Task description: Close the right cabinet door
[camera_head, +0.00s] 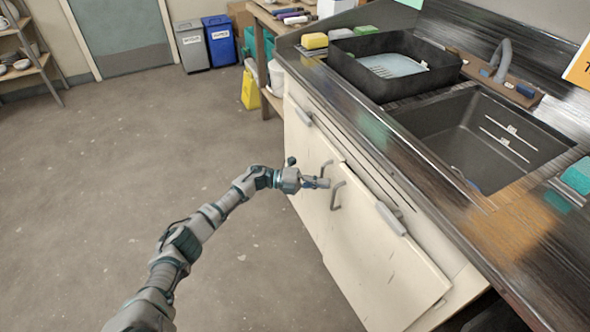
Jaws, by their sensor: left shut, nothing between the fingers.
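The right cabinet door (375,240) is a cream panel under the sink counter, with a grey bar handle (337,196) near its upper left. Its top edge and right edge stand off from the cabinet front, so it looks slightly ajar; the exact gap is hard to judge. The left cabinet door (306,150) is beside it, with its own handle (325,168). My left gripper (325,183) is shut and empty, in front of the doors near the two handles. I cannot tell whether it touches a door. My right gripper is not in view.
The dark counter (520,235) with a sink (478,140) and a black tray (345,72) overhangs the cabinet. A yellow floor sign (250,90) and two bins (205,45) stand farther back. The concrete floor (100,180) on the left is clear.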

